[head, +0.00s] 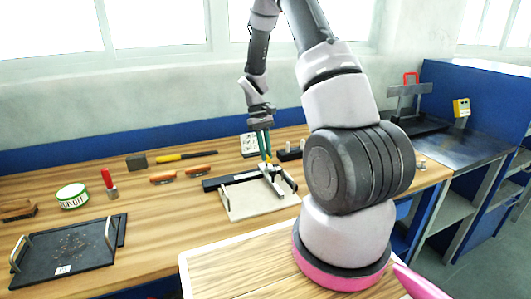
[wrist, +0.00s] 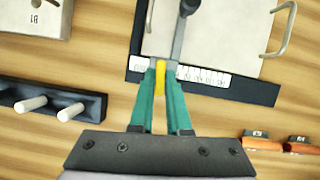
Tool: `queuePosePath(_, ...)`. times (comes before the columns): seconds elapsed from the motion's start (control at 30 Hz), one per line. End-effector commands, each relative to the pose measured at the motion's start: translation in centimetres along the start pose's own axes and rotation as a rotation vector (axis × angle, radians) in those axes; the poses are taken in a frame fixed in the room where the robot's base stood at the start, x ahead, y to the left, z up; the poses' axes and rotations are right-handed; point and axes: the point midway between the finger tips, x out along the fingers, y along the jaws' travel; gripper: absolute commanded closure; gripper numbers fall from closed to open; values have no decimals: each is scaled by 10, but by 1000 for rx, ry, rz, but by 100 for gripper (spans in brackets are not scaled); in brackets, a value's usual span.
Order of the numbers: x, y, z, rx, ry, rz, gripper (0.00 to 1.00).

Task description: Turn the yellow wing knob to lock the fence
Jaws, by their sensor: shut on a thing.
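The yellow wing knob (wrist: 160,77) shows between my green fingertips in the wrist view. My gripper (wrist: 160,72) is shut on it, one finger on each side. In the head view my gripper (head: 265,153) points down over the back of the fence fixture, and the knob (head: 267,160) is a small yellow spot at its tips. The fence is a dark bar (wrist: 255,94) with a white scale strip beside a beige plate (wrist: 222,38). A grey arm (wrist: 181,28) runs from near the knob over the plate. The knob's underside is hidden.
Orange-handled tools (head: 197,173) lie left of the fixture. A dark block with two white pegs (wrist: 50,108) is close by. A black tray (head: 70,254), a green-white tin (head: 72,196) and a red-handled tool (head: 109,184) are further left. Bare wood lies in front of the tools.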

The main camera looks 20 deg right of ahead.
Motion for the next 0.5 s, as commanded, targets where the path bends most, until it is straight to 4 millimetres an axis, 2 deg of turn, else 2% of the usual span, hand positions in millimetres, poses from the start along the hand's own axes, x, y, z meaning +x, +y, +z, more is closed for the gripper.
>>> queuePosePath(0.5,-1,2,0,106,2,-43,100)
